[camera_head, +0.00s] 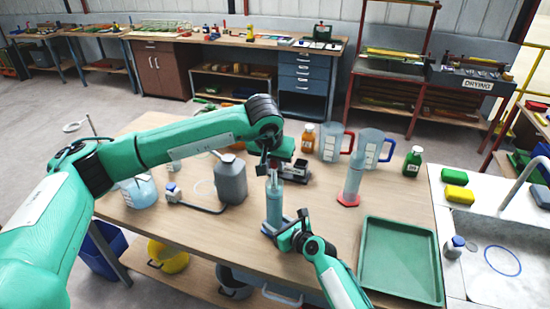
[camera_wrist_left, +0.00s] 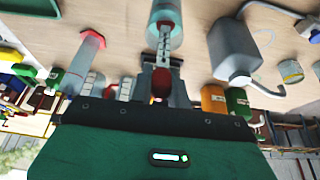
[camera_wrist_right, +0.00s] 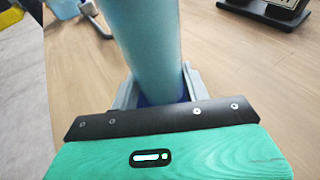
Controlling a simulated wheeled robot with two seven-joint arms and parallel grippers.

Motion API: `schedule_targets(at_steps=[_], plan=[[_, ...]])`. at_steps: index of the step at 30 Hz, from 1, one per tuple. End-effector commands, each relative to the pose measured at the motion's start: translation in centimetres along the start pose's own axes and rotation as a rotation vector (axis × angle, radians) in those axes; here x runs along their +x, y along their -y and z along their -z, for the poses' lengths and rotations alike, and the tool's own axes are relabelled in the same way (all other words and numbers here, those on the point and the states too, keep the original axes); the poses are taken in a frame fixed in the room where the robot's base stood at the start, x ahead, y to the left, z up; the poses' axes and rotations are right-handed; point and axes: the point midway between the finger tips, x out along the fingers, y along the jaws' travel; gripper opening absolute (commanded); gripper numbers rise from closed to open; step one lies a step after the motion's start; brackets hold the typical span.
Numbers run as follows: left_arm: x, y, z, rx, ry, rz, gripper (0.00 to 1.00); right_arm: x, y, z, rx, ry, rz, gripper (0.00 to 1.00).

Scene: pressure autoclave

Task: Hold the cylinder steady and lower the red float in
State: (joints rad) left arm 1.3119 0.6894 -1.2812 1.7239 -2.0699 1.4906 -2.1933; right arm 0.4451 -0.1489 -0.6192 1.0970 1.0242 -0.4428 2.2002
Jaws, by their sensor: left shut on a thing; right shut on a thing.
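The tall blue cylinder (camera_head: 274,208) stands upright on the table. My right gripper (camera_head: 292,236) is shut around its lower part; in the right wrist view the cylinder (camera_wrist_right: 145,45) fills the space between the fingers. My left gripper (camera_head: 267,166) is above the cylinder's mouth, shut on the float's top. In the left wrist view the float (camera_wrist_left: 164,42) shows a red part between the fingers and a pale, marked stem lined up with the cylinder's mouth (camera_wrist_left: 166,12). The stem seems to reach into the mouth; its depth is hard to tell.
A grey jug (camera_head: 231,180) and a beaker (camera_head: 139,190) stand to the left. A second cylinder with a red base (camera_head: 353,184), measuring jugs (camera_head: 369,148) and small bottles stand right and behind. A green tray (camera_head: 400,295) lies at right front.

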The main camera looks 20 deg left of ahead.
Motion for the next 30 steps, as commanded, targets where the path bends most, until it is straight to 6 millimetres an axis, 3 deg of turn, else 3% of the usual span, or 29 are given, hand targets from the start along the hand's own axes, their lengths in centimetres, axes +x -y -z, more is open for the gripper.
schedule_targets(at_steps=[12, 23, 24, 27, 30], plan=[[1.9, 0.0, -0.8, 0.000, 0.001, 0.000, 0.00, 0.0, 0.0, 0.0, 0.000, 0.000, 0.000, 0.34], [2.3, 0.0, -0.9, 0.000, 0.000, 0.000, 0.00, 0.0, 0.0, 0.0, 0.000, 0.000, 0.000, 0.34], [2.3, 0.0, -0.9, 0.000, 0.000, 0.000, 0.19, 0.0, 0.0, 0.0, 0.000, 0.000, 0.000, 0.34], [2.3, 0.0, -0.9, 0.000, 0.000, -0.001, 0.39, 0.0, 0.0, 0.0, 0.000, 0.000, 0.000, 0.34], [2.3, 0.0, -0.9, 0.000, 0.000, -0.001, 0.43, 0.0, 0.0, 0.0, 0.000, 0.000, 0.000, 0.34]])
